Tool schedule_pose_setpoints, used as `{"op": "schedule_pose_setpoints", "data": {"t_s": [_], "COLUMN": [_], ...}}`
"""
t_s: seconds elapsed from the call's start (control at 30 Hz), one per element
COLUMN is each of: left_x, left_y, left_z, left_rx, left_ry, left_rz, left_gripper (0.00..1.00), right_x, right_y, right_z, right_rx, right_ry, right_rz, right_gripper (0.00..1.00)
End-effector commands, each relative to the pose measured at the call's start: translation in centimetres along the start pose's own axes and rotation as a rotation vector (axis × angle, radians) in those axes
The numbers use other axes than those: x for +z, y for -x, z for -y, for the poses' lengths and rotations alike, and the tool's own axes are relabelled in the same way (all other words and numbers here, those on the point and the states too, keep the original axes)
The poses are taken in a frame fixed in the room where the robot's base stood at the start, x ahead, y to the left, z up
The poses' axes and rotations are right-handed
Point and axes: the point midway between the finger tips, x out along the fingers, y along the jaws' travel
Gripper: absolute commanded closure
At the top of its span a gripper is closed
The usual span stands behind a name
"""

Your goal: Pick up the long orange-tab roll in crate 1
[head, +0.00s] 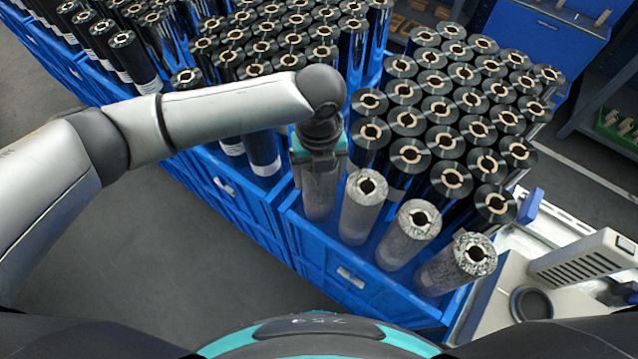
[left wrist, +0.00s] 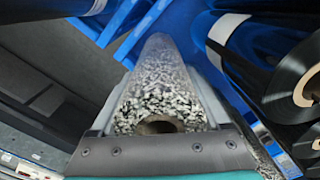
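My left gripper (head: 318,172) points down over the leftmost of several silver-grey speckled rolls in the front of a blue crate. Its fingers lie on both sides of this roll (head: 319,202), and the palm hides its top in the head view. In the left wrist view the speckled roll (left wrist: 160,85) lies between the two grey fingers (left wrist: 160,110), its hollow core end near the palm. Whether the fingers press on it I cannot tell. It stands upright, near three similar rolls (head: 362,205). I see no orange tab or crate number. My right gripper is not in view.
Many black rolls with tan cores (head: 410,155) stand close behind the speckled ones. More black rolls fill the crates to the left (head: 262,150). The blue crate's front wall (head: 350,275) faces me. A light-grey machine (head: 585,262) stands at the right. Floor is free at lower left.

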Motion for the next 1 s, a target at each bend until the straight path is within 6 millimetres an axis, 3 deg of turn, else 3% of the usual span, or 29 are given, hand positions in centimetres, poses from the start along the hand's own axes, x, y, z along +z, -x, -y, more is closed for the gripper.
{"op": "schedule_pose_setpoints", "data": {"t_s": [0.07,0.6,1.0], "left_x": [0.02,0.05,0.12], "left_y": [0.03,0.07,0.24], "left_z": [-0.01,-0.02,0.09], "left_rx": [0.0,0.001,-0.003], "left_ry": [0.0,0.001,0.0], "left_rz": [0.0,0.001,0.003], "left_gripper": [0.41,1.0,1.0], "right_x": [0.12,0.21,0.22], "right_y": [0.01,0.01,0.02], "right_z": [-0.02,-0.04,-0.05], "right_rx": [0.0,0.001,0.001], "right_ry": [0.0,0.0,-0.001], "right_rz": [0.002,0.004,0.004], "right_gripper": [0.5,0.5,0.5]}}
